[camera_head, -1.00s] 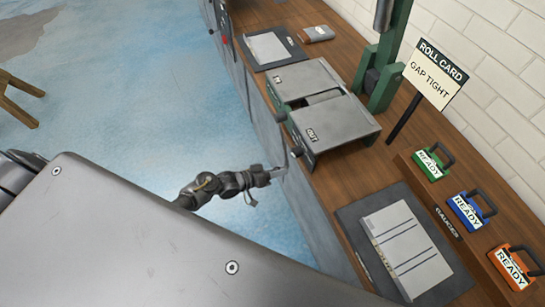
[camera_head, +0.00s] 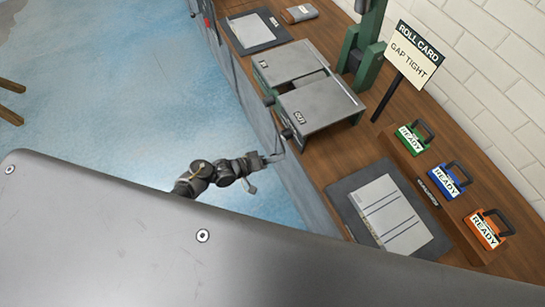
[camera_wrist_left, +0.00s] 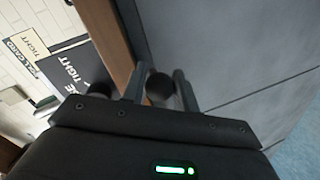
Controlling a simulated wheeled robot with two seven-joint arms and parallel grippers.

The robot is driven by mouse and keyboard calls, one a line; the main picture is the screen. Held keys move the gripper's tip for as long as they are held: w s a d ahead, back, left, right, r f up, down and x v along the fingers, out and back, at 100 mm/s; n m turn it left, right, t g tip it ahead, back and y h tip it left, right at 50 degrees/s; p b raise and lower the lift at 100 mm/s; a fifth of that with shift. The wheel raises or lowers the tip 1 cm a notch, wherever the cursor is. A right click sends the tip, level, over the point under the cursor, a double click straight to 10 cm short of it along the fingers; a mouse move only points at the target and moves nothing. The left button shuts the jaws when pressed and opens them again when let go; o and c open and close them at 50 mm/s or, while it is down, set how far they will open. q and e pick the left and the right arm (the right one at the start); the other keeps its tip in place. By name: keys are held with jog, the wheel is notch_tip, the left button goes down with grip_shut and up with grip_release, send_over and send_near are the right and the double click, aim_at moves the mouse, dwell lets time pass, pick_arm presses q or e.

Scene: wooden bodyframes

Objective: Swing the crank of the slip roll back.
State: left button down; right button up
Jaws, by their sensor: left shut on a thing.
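The slip roll (camera_head: 318,103) stands on the bench, with grey plates and a green frame; one plate is marked OUT. Its thin crank (camera_head: 283,148) hangs off the bench side, beyond the OUT plate's corner. My left gripper (camera_head: 268,159) is at the crank's outer end, beside the bench front. In the left wrist view, its two fingers (camera_wrist_left: 158,90) are on either side of a dark round knob (camera_wrist_left: 160,87), shut on it. The crank's arm is small and partly hard to make out. My right gripper is not in view.
A sign (camera_head: 412,58) reads ROLL CARD, GAP TIGHT. Green, blue and orange READY blocks (camera_head: 450,180) stand on a raised wooden strip at right. A dark mat with a pale sheet (camera_head: 388,215) lies nearer. The blue floor (camera_head: 150,110) left of the bench is open.

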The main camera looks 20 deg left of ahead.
pick_arm(q)
jog(key=shift+r, duration=0.15)
jog(key=c, duration=1.1)
grip_release()
jog(key=shift+c, duration=0.2)
jog(key=shift+s, duration=0.1)
jog(key=shift+a, duration=0.1)
jog(key=shift+s+a, duration=0.25)
jog(key=v, duration=1)
jog(key=shift+r+b, duration=0.1)
jog(key=shift+b, duration=0.3)
